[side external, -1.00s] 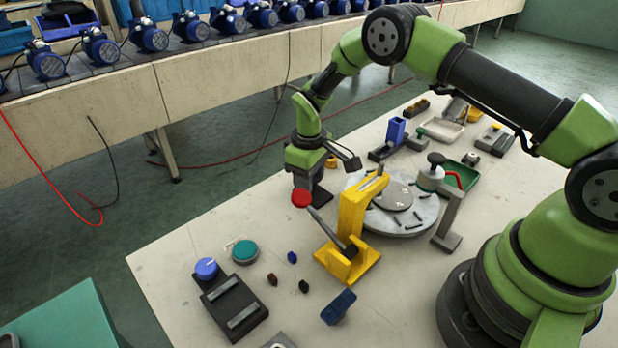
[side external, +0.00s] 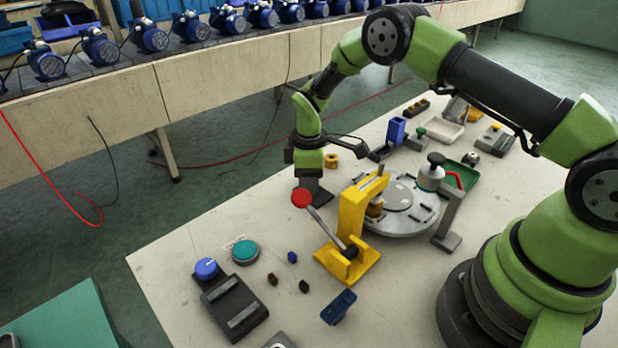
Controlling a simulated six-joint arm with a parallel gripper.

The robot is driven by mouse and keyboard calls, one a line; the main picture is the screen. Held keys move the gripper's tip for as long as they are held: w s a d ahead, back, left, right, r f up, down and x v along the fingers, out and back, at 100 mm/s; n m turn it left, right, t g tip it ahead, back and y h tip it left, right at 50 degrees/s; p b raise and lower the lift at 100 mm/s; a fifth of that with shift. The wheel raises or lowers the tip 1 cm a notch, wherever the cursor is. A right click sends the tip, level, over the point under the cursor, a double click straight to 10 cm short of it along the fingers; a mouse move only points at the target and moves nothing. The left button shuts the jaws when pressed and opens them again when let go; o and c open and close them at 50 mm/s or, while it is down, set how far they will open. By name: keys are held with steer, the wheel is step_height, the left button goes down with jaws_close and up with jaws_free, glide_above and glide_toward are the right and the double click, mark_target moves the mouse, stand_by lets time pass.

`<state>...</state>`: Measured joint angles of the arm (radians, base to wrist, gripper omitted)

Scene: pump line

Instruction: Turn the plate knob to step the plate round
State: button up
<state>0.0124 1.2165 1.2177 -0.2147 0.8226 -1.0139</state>
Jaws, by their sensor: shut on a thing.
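My gripper (side external: 309,172) points straight down at the left of the round grey plate (side external: 416,221), over a dark stand (side external: 317,193). It is shut on the plate knob, which the gripper body hides in this view. The plate lies flat, with small dark pieces around a lighter centre disc. A brass-coloured part (side external: 374,208) on the plate shows beside the yellow lever press (side external: 352,215).
The press has a red-ended lever (side external: 302,198) close below my gripper. A white cylinder with a black knob (side external: 436,159) stands over the plate's right. A blue-knobbed box (side external: 232,303) and teal button (side external: 245,251) sit at front left. The table's left corner is clear.

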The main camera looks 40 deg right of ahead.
steer(key=o, duration=0.9)
step_height(320, 180, up, 10)
stand_by(0.3)
